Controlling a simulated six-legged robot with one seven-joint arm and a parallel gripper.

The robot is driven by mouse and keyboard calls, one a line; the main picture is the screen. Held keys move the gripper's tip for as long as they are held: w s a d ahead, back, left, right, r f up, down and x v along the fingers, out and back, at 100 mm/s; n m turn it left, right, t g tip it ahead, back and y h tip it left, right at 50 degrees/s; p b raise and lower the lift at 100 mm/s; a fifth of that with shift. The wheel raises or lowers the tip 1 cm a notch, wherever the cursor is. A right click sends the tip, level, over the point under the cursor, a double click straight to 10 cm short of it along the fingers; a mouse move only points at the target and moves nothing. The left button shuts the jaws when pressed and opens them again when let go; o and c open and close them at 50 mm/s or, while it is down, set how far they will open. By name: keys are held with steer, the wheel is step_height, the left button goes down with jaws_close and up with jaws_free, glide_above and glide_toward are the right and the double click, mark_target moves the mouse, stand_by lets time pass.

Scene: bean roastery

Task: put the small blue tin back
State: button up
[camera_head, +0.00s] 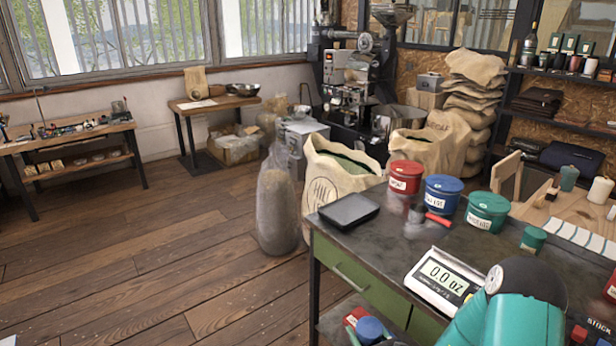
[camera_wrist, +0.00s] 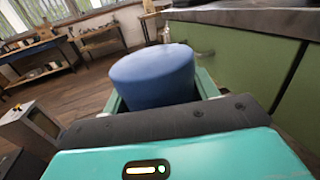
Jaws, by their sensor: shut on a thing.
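The small blue tin (camera_wrist: 153,78) stands tilted between the teal fingers of my gripper (camera_wrist: 162,94) in the wrist view. My gripper is shut on its sides. The tin is beside the green drawer front of the dark-topped table (camera_head: 335,228), below the tabletop edge. A blue round top (camera_head: 369,329), which looks like this tin, shows at the bottom of the head view. On the tabletop stand a large red tin (camera_head: 405,177), a large blue tin (camera_head: 443,194), a large green tin (camera_head: 487,211) and a small green tin (camera_head: 533,239).
A scale (camera_head: 443,279) reading 0.0 oz, a black tray (camera_head: 348,210) and a red-handled scoop (camera_head: 438,219) are on the tabletop. A red item (camera_head: 356,315) is low under it. A clear sack of beans (camera_head: 277,210) stands behind. The wooden floor at left is open.

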steer(key=f+m+h, duration=0.1)
steer(key=f+m+t+h, duration=0.1)
steer(key=h, duration=0.1)
steer(key=shift+w+f, duration=0.25)
steer(key=shift+w, duration=0.15)
steer(key=shift+w+d+f+m+h, duration=0.15)
steer(key=shift+w+f+m+h, duration=0.15)
steer(key=shift+m+h, duration=0.4)
steer(key=shift+w+d+f+m+h, duration=0.1)
steer(key=shift+w+f+m+h, duration=0.15)
steer(key=shift+m+h, duration=0.45)
